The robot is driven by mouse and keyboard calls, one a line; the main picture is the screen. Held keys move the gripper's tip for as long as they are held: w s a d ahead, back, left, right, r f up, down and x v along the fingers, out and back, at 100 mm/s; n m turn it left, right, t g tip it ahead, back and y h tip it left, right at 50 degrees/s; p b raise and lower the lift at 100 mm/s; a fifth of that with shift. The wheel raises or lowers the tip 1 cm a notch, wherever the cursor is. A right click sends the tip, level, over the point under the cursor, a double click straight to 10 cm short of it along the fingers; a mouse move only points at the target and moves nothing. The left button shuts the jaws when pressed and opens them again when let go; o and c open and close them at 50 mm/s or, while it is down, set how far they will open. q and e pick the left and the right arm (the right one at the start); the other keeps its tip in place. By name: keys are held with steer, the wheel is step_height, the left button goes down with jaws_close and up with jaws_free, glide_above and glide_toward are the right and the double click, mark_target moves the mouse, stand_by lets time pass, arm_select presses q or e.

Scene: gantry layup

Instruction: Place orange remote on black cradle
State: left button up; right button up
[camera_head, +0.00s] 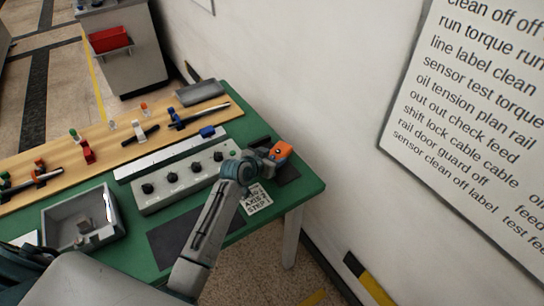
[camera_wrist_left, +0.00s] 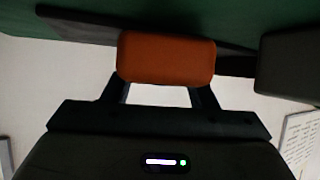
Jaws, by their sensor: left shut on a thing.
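The orange remote (camera_head: 282,150) is at the right end of the green table. It also shows in the left wrist view as an orange block (camera_wrist_left: 166,59) between the two fingers. My left gripper (camera_head: 272,153) is shut on it; I cannot tell whether the remote touches anything below. A dark flat pad (camera_head: 288,174) lies by the remote, and a dark low block (camera_head: 259,142) is just behind the gripper. I cannot tell for sure which of these is the black cradle. In the left wrist view a dark slab (camera_wrist_left: 75,26) is behind the remote. My right gripper is out of view.
A grey panel with several black knobs (camera_head: 185,178) is left of the gripper. A white printed card (camera_head: 257,201) lies by my wrist. A grey bin (camera_head: 80,219), a wooden board with small parts (camera_head: 100,150) and a wall at right surround the work area.

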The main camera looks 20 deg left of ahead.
arm_select(q)
steer(key=o, duration=1.2)
steer(key=shift+f, duration=0.1)
steer(key=shift+o, duration=0.2)
steer(key=shift+r, duration=0.25)
steer(key=shift+s+a, duration=0.15)
steer(key=shift+s, duration=0.15)
steer(key=b+v, duration=0.1)
steer(key=v, duration=1)
steer(key=shift+s+r, duration=0.15)
